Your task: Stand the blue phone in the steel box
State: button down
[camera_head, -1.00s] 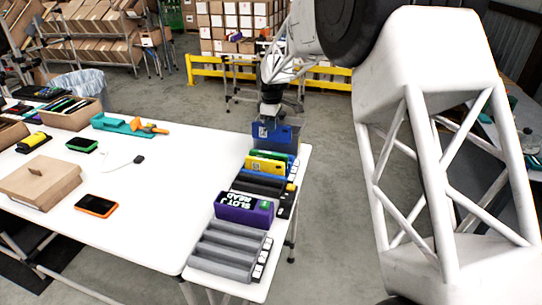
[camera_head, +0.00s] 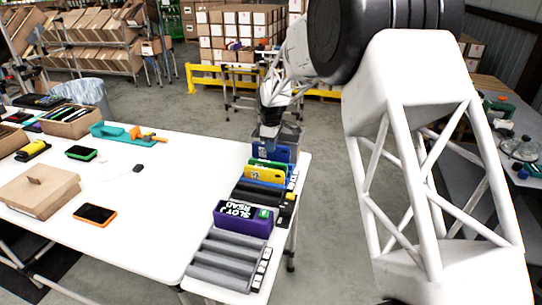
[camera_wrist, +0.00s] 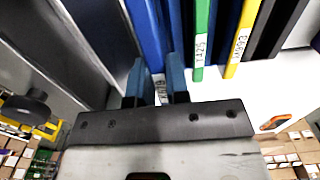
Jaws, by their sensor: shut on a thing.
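The blue phone (camera_head: 283,153) is at the far end of the row on the table's right side, and my gripper (camera_head: 268,131) is above it. In the wrist view my gripper (camera_wrist: 158,84) is shut on the blue phone (camera_wrist: 148,32), which stands on edge between the two fingers. The steel box (camera_head: 291,132) shows as grey behind the phone in the head view. Its grey walls (camera_wrist: 84,38) are left of the phone in the wrist view. I cannot tell whether the phone's lower edge is inside the box.
A yellow phone (camera_head: 264,174) and a green slab (camera_wrist: 203,35) stand close beside the blue phone. A purple box (camera_head: 243,219) and a grey slotted rack (camera_head: 228,262) are nearer. An orange-edged phone (camera_head: 95,214) lies left. The table's middle is mostly clear.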

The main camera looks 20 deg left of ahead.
aim_at(271, 156)
jog(key=shift+f, duration=2.3)
jog(key=c, duration=1.1)
grip_release()
jog(key=shift+f, duration=0.2)
jog(key=shift+r, duration=3.9)
